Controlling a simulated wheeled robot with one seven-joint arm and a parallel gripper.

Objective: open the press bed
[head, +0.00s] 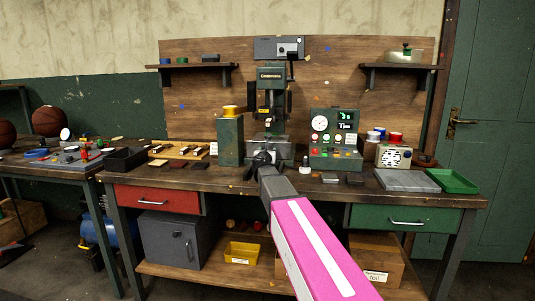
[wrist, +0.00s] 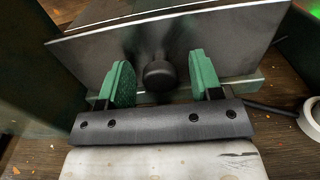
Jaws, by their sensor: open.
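The green press (head: 270,85) stands upright at the middle of the workbench, against the wooden backboard. Its grey bed (head: 283,149) is at the foot of the press, partly hidden behind my gripper (head: 264,158). In the wrist view, the bed's dark metal front plate (wrist: 205,45) fills the upper part. A round black knob (wrist: 159,76) sticks out from this plate. My gripper (wrist: 160,68) is open, with one green finger on each side of the knob. Gaps show between the knob and both fingers. I cannot tell whether the fingertips touch the plate.
A green post-like box (head: 230,140) stands left of the press, and a green control panel (head: 335,138) stands right of it. A small white-topped bottle (head: 305,170) is close to my gripper's right. A white ring (wrist: 311,118) shows at the wrist view's right edge.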

